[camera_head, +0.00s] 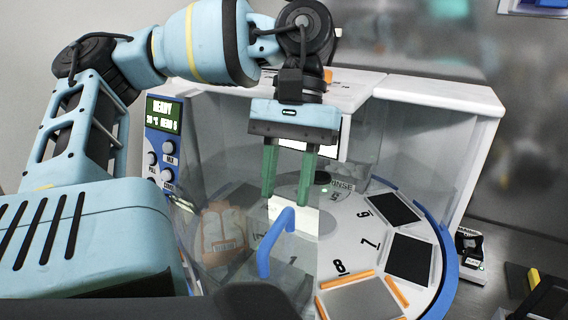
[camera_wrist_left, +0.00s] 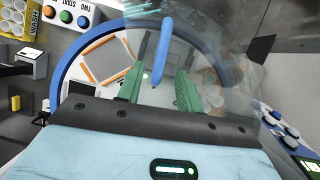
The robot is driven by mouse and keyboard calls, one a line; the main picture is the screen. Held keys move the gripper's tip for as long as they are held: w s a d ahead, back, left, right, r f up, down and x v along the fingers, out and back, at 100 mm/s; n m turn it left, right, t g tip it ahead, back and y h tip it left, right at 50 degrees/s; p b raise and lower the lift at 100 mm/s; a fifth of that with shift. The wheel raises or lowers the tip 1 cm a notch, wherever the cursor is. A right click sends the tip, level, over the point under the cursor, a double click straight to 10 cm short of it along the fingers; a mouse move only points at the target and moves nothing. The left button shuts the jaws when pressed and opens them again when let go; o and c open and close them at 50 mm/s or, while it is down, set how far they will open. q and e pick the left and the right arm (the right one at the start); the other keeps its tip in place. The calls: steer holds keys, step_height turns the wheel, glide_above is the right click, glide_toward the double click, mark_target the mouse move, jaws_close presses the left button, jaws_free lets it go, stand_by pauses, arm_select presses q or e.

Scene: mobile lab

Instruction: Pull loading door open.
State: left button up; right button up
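The loading door (camera_head: 300,250) is a clear curved panel on the front of the round machine. Its blue handle (camera_head: 275,243) stands out from the panel; it also shows in the left wrist view (camera_wrist_left: 162,52). My left gripper (camera_head: 286,197) points down with its green fingers apart and empty. In the head view the fingertips are just above the handle's upper end. In the left wrist view the handle appears between the two fingers, with gaps on both sides. I cannot tell how far the handle is from the fingertips in depth. My right gripper is not in view.
Behind the clear panel is a white numbered turntable (camera_head: 335,238) with dark and grey slots and a blue rim. A control panel (camera_head: 163,145) with a lit screen and knobs stands left. An orange-and-white item (camera_head: 222,232) shows through the panel. Lab items crowd the right edge.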

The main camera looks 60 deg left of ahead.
arm_select(q)
steer(key=shift+v, duration=2.3)
steer(key=shift+d, duration=0.1)
